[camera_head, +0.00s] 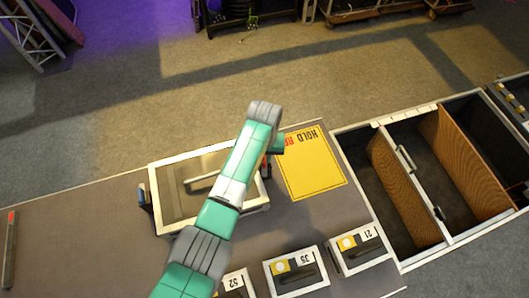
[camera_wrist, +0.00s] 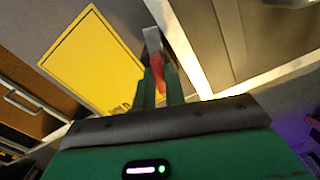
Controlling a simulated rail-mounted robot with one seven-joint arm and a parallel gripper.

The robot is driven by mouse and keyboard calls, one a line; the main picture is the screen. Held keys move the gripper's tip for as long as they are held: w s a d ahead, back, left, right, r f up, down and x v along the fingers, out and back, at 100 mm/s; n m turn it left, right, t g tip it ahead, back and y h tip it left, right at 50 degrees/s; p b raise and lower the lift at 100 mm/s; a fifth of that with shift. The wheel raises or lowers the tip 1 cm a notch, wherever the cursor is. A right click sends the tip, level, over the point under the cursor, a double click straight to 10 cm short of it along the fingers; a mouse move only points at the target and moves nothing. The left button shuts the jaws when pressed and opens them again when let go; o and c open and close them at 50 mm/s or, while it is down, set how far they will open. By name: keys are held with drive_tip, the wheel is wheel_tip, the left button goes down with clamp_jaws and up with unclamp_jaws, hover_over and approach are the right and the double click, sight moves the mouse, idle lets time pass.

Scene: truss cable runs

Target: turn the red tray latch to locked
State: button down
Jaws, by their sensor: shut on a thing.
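The red tray latch (camera_wrist: 157,70) shows between the two green fingers of my gripper (camera_wrist: 160,85) in the wrist view. My gripper is shut on it. A grey metal piece stands just beyond the latch. The tray (camera_head: 153,190) has a pale rim and lies on the grey-brown table in the head view. Its rim also shows in the wrist view (camera_wrist: 196,62). In the head view my arm crosses the tray, and my gripper (camera_head: 270,151) is at its right edge. The latch is mostly hidden there, so I cannot tell its angle.
A yellow hold sheet (camera_head: 312,175) lies just right of the tray. An open case (camera_head: 340,142) with wooden dividers stands farther right. Several numbered boxes (camera_head: 297,271) line the front edge. A dark bar (camera_head: 10,250) lies at far left.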

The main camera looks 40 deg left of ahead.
drive_tip(key=m+p, duration=0.1)
drive_tip(key=m, duration=0.2)
drive_tip(key=shift+r+m, duration=0.1)
drive_tip(key=shift+m, duration=0.2)
drive_tip(key=m+p, duration=0.1)
drive_tip(key=m, duration=0.2)
drive_tip(key=shift+m, duration=0.3)
drive_tip(key=m+p, duration=0.1)
drive_tip(key=m, duration=0.5)
drive_tip(key=shift+m, duration=0.3)
drive_tip(key=c, duration=1.5)
unclamp_jaws()
drive_tip(key=shift+o, duration=0.2)
wheel_tip(320, 180, up, 8)
drive_tip(key=shift+f+p, duration=0.2)
drive_tip(key=shift+p, duration=0.9)
